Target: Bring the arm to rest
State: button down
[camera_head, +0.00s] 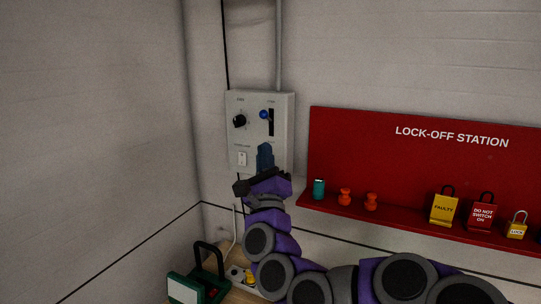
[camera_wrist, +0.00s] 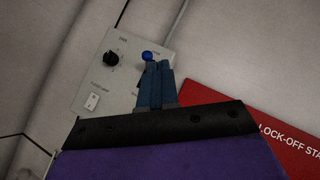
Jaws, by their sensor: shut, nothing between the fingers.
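My arm (camera_head: 268,240), purple and grey, reaches up from the bottom right in the head view. My gripper (camera_head: 265,150) has blue fingers that are shut together with nothing between them. It stands in front of the lower part of a grey control box (camera_head: 284,104) on the wall. In the wrist view the shut fingers (camera_wrist: 156,68) point up, their tips just below or over the blue knob (camera_wrist: 147,55); I cannot tell whether they touch. In the head view the blue knob (camera_head: 264,114) sits at a dark slot, clear above the fingertips.
A red lock-off station board (camera_head: 350,130) with a shelf of padlocks and small orange and teal items is right of my gripper. A green item with a black handle (camera_head: 208,253) stands at the lower left. The left wall (camera_head: 90,120) is bare.

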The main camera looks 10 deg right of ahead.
jog(key=s+a+f+n+g+y, duration=0.2)
jog(key=a+f+n+g+y, duration=0.4)
jog(key=a+n+y, duration=0.6)
jog(key=s+d+f+n+g+h, duration=0.1)
jog(key=s+f+n+g+h, duration=0.1)
jog(key=s+f+n+g, duration=0.45)
jog(key=s+f+n+g+h, duration=0.1)
jog(key=s+f+n+g, duration=0.15)
jog(key=f+n, duration=0.45)
jog(key=s+d+f+n+g+h, duration=0.1)
jog(key=s+d+f+g+h, duration=0.15)
jog(key=s+d+f, duration=0.35)
jog(key=s+d+f+g+h, duration=0.2)
jog(key=s+f+g, duration=0.25)
jog(key=s, duration=0.45)
jog(key=s+d+f+n+g, duration=0.1)
jog(key=s+d+g, duration=0.1)
jog(key=s, duration=0.6)
jog(key=s+d+f+n+g+h, duration=0.1)
jog(key=s+d+g, duration=0.2)
jog(key=s, duration=0.5)
jog(key=shift+s+d, duration=0.2)
jog(key=shift+d, duration=0.15)
jog(key=shift+d+f+h, duration=0.1)
jog(key=shift+d+h, duration=0.15)
